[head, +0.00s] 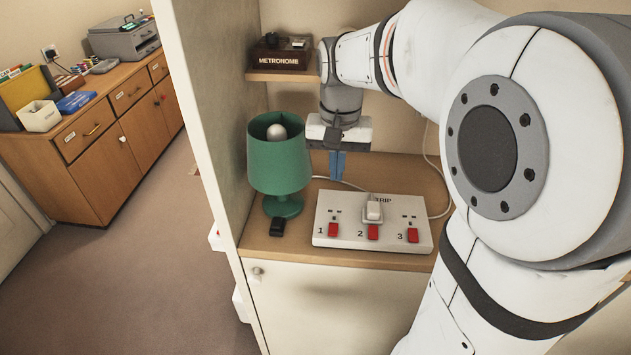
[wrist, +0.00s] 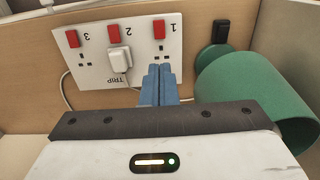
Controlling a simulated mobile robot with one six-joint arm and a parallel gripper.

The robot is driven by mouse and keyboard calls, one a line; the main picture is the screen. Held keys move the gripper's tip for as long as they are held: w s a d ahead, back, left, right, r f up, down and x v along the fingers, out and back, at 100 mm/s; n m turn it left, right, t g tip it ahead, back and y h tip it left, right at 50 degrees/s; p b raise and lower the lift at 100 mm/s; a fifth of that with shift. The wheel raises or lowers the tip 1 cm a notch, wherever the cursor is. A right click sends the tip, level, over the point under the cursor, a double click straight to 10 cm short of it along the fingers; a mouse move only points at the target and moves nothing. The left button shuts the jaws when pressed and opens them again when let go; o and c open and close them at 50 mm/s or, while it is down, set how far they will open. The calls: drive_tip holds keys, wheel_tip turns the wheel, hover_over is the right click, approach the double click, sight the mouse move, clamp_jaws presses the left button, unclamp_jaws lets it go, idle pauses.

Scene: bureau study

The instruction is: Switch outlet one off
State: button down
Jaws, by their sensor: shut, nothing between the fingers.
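The white outlet strip (head: 345,240) lies on the wooden shelf, with outlets numbered 1, 2 and 3, each with a red rocker switch. Outlet one's switch (head: 333,230) is at the left end in the head view; in the wrist view it is at upper right (wrist: 159,29). I cannot tell its on or off position. A white plug (head: 373,211) sits in outlet two; outlets one and three are empty. My gripper (head: 338,165) points down with blue fingers shut and empty, above and behind outlet one. The fingers also show in the wrist view (wrist: 159,85), overlapping the strip's edge.
A green lamp (head: 279,165) stands left of the strip, close to my gripper, with a small black object (head: 276,227) in front of it. A metronome box (head: 280,55) sits on the upper shelf. The cabinet's side wall bounds the left.

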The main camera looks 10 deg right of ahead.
drive_tip(key=shift+w, duration=0.15)
drive_tip(key=shift+f, duration=0.1)
approach(334, 224)
wheel_tip(334, 224, down, 7)
drive_tip(key=shift+a+r+p, duration=0.1)
drive_tip(key=shift+p, duration=0.2)
idle(0.5)
